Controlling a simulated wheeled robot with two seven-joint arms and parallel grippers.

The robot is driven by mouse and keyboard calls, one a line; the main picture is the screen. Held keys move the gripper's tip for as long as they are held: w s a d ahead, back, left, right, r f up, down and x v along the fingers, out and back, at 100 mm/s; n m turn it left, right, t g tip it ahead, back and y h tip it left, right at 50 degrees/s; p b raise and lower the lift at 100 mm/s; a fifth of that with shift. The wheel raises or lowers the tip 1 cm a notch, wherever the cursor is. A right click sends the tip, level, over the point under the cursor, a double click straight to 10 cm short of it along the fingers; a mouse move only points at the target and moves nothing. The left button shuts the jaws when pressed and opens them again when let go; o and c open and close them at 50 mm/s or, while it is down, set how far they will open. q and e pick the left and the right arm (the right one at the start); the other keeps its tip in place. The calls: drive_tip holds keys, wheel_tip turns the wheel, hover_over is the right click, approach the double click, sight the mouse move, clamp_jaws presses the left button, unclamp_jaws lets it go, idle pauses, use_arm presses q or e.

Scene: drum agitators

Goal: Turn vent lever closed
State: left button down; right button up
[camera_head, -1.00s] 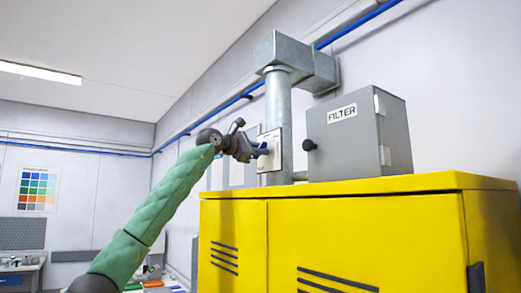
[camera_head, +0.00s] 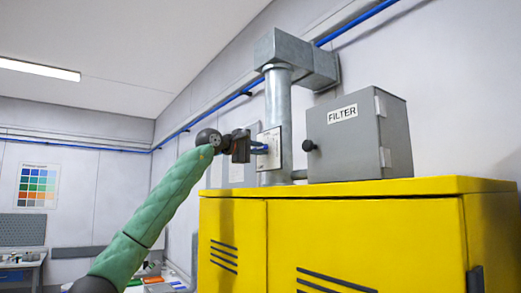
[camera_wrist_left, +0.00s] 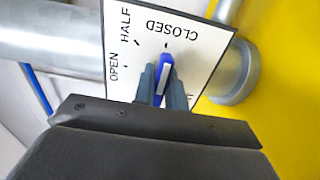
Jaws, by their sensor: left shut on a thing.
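The blue vent lever (camera_wrist_left: 163,72) sits on a white dial plate (camera_wrist_left: 195,70) marked OPEN, HALF and CLOSED. In the left wrist view its tip points at the tick by CLOSED. My left gripper (camera_wrist_left: 163,90) is shut on the lever, one finger on each side. In the head view the left gripper (camera_head: 257,148) reaches from the left to the plate (camera_head: 270,149), which is fixed on the vertical grey duct (camera_head: 279,105). The fingers hide part of the lever and the lower dial. My right gripper is not in view.
A grey FILTER box (camera_head: 350,145) with a black knob stands right of the duct, on top of a yellow cabinet (camera_head: 350,225). A blue pipe (camera_head: 228,106) runs along the wall. The space left of the arm is open.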

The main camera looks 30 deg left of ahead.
use_arm(q)
drive_tip(key=shift+f, duration=0.1)
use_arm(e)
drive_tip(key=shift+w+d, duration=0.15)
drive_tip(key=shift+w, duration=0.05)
use_arm(q)
drive_tip(key=c, duration=1.4)
unclamp_jaws()
drive_tip(key=shift+c, duration=0.2)
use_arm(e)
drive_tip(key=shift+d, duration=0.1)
